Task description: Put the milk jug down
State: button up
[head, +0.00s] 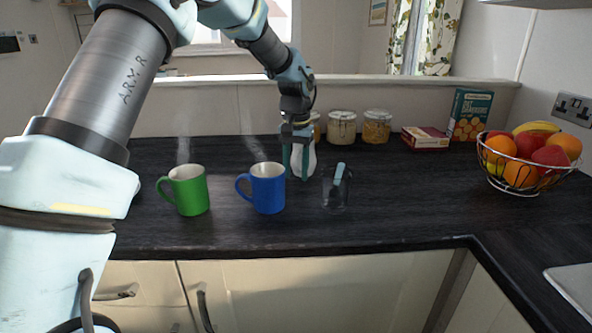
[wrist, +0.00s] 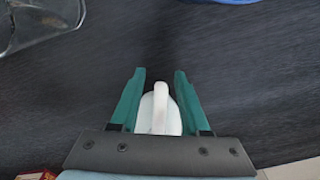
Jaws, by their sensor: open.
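The white milk jug (head: 303,160) stands upright on the dark worktop (head: 250,236), behind and between the blue mug and the glass. In the wrist view the jug (wrist: 160,112) shows from above, with its pale handle towards the camera. My gripper (head: 300,175) is open, with its green fingers on either side of the jug. In the wrist view a gap shows between each fingertip of my gripper (wrist: 160,75) and the jug.
A steaming blue mug (head: 268,190) and green mug (head: 189,192) stand to the left. A glass (head: 336,192) with a light blue item stands close on the right. Jars (head: 342,127), boxes (head: 470,115) and a fruit basket (head: 528,185) stand further right. The front worktop is clear.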

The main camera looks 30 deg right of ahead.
notch_tip(320, 180, up, 12)
jog(key=shift+r+b, duration=0.15)
jog(key=shift+b, duration=0.65)
